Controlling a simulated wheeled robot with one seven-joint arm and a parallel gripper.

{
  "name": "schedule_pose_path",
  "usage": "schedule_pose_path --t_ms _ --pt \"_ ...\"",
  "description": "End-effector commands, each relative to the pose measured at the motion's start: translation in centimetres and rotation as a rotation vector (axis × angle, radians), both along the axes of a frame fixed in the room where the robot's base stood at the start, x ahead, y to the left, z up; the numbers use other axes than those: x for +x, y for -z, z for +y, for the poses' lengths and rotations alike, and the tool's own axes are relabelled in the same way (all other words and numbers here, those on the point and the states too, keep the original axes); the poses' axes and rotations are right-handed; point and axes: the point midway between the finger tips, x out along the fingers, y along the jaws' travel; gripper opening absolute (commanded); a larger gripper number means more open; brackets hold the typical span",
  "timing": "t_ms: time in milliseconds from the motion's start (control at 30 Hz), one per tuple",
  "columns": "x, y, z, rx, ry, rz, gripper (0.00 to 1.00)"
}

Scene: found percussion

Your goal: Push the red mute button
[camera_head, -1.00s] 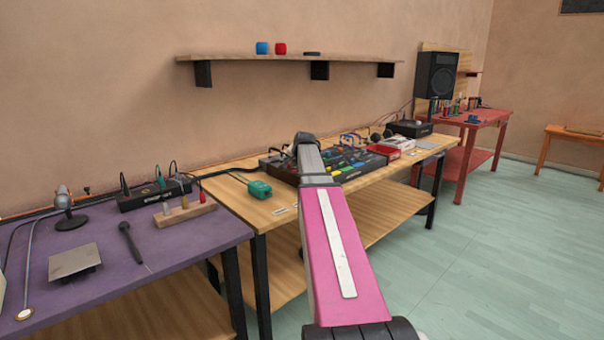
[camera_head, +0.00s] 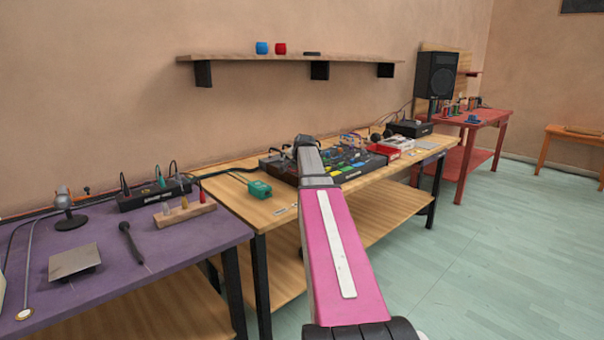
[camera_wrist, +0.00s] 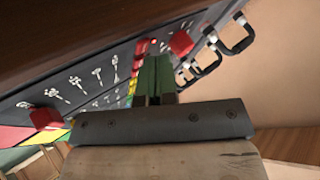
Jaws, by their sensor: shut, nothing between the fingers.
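A dark control panel (camera_wrist: 82,84) with white line symbols fills the left and upper part of the wrist view, seen steeply tilted. Red blocky parts show on it: one (camera_wrist: 181,43) just above and right of my fingertips, one (camera_wrist: 45,118) at lower left, and smaller ones at the top. I cannot tell which is the mute button. My gripper (camera_wrist: 153,64) is shut and empty, its fingers close to the panel; I cannot tell whether they touch it. In the head view the black device (camera_head: 350,168) with coloured pads sits on the wooden table, partly behind my arm, which hides my gripper.
Black handles (camera_wrist: 238,35) stick out from the panel's right side. The wooden table (camera_head: 232,204) also holds a green box (camera_head: 259,189) and a red-and-white box (camera_head: 396,144). A purple table (camera_head: 180,246) stands left, and a shelf (camera_head: 240,58) hangs above. The floor at right is clear.

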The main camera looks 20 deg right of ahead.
Motion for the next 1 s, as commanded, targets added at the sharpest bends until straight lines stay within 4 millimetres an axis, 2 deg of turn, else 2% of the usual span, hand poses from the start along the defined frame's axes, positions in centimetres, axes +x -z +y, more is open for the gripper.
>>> schedule_pose_path --t_ms 533,1000 --pt "0.0 0.3 0.0 0.000 0.000 0.000 0.00" --pt "0.0 -1.0 0.0 0.000 0.000 0.000 0.00"
